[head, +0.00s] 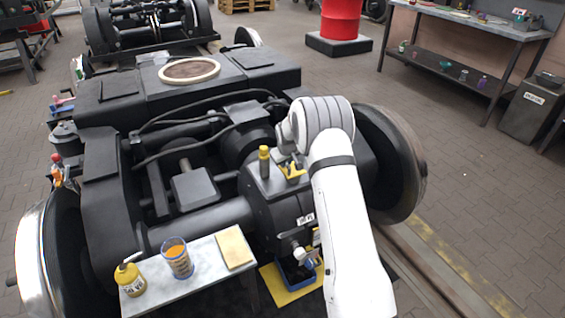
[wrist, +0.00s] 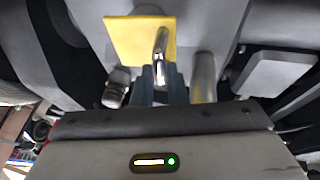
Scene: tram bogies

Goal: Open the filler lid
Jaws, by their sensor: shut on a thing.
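The filler lid is a yellow square plate (wrist: 128,42) with a shiny metal handle (wrist: 161,42) near its right side in the wrist view. My gripper (wrist: 161,78) is at the handle, its two dark fingers shut on it, one on each side. In the head view a small yellow part of the lid (head: 292,171) shows on top of the black gearbox (head: 283,210), beneath my wrist. The rest of the lid and my fingers are mostly hidden there by my arm. I cannot tell whether the lid is raised.
A yellow-topped post (head: 264,160) stands just left of the lid. A narrow grey shelf (head: 208,264) in front holds a yellow bottle (head: 130,278), an orange-filled jar (head: 176,257) and a yellow cloth (head: 234,247). A large wheel (head: 405,165) stands at right.

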